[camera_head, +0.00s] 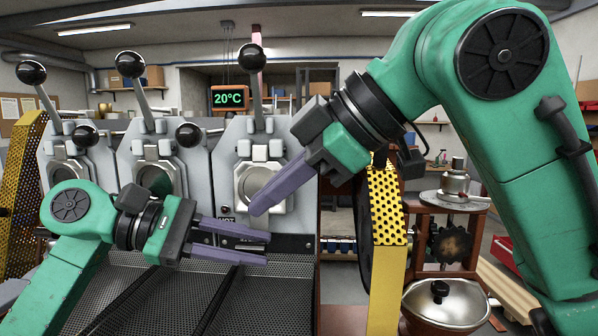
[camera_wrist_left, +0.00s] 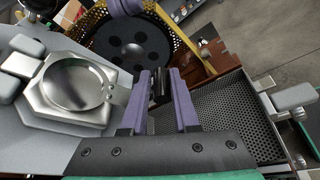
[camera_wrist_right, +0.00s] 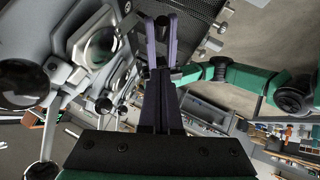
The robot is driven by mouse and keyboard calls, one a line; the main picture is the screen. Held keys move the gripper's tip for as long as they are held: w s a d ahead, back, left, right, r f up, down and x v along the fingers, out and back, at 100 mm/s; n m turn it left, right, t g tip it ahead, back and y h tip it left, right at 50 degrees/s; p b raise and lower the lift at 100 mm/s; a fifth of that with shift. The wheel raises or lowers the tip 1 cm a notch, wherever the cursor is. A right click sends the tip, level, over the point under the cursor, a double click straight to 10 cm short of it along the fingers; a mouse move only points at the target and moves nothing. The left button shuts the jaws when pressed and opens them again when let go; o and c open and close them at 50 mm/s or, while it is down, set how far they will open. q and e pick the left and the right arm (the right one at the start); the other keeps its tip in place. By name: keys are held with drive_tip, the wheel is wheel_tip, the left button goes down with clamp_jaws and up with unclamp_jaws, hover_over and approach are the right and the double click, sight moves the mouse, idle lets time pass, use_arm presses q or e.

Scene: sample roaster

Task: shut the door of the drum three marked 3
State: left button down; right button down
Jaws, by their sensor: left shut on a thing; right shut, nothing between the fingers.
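Three grey drum fronts stand in a row; I take the rightmost as drum three (camera_head: 222,165), though its number cannot be read. Its round metal door (camera_head: 262,178) lies against the front in the head view, partly behind my right gripper; whether it is fully shut cannot be told. What looks like this door (camera_wrist_left: 75,82) fills the left of the left wrist view. My left gripper (camera_head: 268,249) is shut on a small dark cylindrical piece (camera_wrist_left: 160,88), perhaps the door handle. My right gripper (camera_head: 257,211) is shut and empty, just above the left fingers, before the door.
Perforated cooling trays (camera_head: 165,285) lie below the drums. A yellow perforated guard (camera_head: 387,205) with a dark wheel (camera_wrist_left: 128,45) stands to the right. Levers with black balls (camera_head: 251,57) rise above the drums. A lidded metal bowl (camera_head: 445,302) sits lower right.

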sight(240, 245)
use_arm(q)
drive_tip(key=shift+f, duration=0.35)
use_arm(e)
drive_tip(key=shift+w+a+f, duration=0.25)
drive_tip(key=shift+w+f, duration=0.1)
drive_tip(key=shift+f, duration=0.5)
drive_tip(key=shift+w+a+f, duration=0.25)
drive_tip(key=shift+w+f, duration=0.15)
drive_tip(key=shift+f, duration=0.45)
drive_tip(key=shift+w+a+f, duration=0.25)
drive_tip(key=shift+w+f, duration=0.1)
drive_tip(key=shift+f, duration=0.5)
